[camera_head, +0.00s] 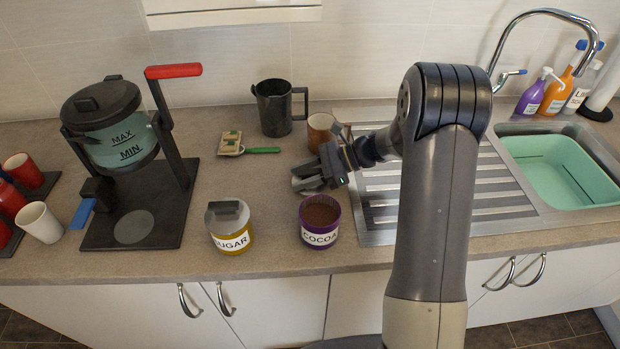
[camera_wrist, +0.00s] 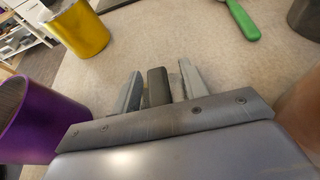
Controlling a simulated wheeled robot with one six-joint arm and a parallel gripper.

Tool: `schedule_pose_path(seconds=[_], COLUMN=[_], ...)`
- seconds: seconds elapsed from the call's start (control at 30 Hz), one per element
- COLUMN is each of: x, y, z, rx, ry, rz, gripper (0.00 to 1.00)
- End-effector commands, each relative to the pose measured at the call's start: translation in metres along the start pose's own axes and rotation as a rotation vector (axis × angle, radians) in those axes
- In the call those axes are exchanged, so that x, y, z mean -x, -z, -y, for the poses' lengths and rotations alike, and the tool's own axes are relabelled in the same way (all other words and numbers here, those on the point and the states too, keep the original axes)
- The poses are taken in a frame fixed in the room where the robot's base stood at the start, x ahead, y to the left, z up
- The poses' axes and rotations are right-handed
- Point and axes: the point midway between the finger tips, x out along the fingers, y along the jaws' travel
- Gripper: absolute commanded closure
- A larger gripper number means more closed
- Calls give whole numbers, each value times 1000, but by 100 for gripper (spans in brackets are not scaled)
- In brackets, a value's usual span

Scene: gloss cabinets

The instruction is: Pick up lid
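A yellow sugar jar (camera_head: 234,241) stands near the counter's front edge with a grey lid (camera_head: 224,211) on it, topped by a block handle. The jar also shows at upper left in the wrist view (camera_wrist: 82,33). To its right stands a purple cocoa jar (camera_head: 319,236), uncovered, with brown contents; it shows at far left in the wrist view (camera_wrist: 32,125). My gripper (camera_head: 299,179) is above the counter behind the cocoa jar. In the wrist view its fingers (camera_wrist: 160,78) stand apart, with a dark bar between them and gaps on both sides. I see no lid disc there.
A glass kettle with a black lid (camera_head: 100,101) stands on a black stand at left. Cups (camera_head: 40,222) are at far left. A green-handled tool (camera_head: 262,150), a dark jug (camera_head: 274,108) and a brown mug (camera_head: 319,130) are behind. A sink (camera_head: 560,170) is at right.

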Motion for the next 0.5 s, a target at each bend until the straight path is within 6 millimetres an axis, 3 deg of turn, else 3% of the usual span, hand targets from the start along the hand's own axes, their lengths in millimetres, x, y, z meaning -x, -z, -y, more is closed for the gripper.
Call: schedule_pose_path(seconds=[0.5], x=[0], y=[0], z=[0], rx=[1], ry=[0], rz=[0], gripper=[100])
